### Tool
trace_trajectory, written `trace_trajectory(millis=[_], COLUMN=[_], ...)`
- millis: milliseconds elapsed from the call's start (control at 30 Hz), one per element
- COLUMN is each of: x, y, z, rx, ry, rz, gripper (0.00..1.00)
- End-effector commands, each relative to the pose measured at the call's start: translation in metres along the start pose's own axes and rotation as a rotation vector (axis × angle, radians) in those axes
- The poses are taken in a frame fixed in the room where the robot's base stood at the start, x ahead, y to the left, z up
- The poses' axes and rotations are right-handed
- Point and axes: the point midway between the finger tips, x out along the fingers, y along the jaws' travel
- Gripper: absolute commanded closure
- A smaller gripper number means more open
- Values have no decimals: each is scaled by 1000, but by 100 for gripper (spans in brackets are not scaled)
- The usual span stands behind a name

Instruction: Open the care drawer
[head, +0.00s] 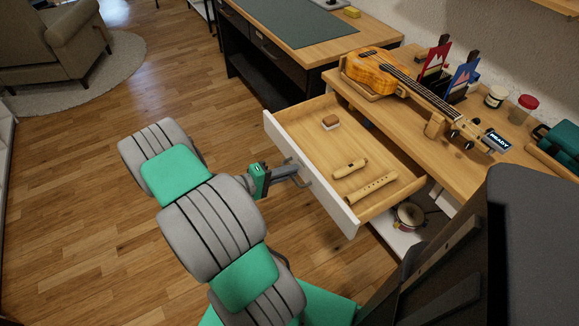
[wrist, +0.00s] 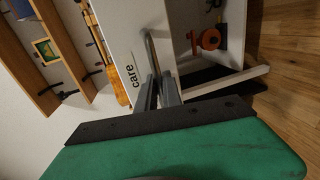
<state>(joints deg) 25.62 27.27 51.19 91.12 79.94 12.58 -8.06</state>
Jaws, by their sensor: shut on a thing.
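The care drawer (head: 401,184) is pulled well out from under the wooden desk top in the head view. Its white front carries the word "care" in the wrist view (wrist: 118,65). A metal bar handle (wrist: 151,48) runs across that front. My gripper (head: 300,172) is at the drawer front, and its fingers (wrist: 158,92) are shut on the handle. Inside the drawer lie a small brown-and-white block (head: 331,122), a short wooden recorder piece (head: 350,168) and a longer wooden flute (head: 371,188).
A ukulele (head: 376,68) rests on the desk (head: 466,172) above the drawer, with small cards and jars behind it. A dark cabinet (head: 262,85) stands behind at the left. The wooden floor (head: 80,220) at left is clear.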

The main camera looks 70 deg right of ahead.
Motion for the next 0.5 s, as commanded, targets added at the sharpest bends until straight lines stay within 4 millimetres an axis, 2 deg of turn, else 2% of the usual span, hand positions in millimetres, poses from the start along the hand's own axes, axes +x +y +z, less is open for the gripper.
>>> trace_trajectory(millis=[367,400,500], x=[-2,-2,-2], y=[0,0,0], z=[-1,-1,-1], rx=[3,3,3], ry=[-1,-1,-1], rz=[0,0,0], gripper=[100,89,81])
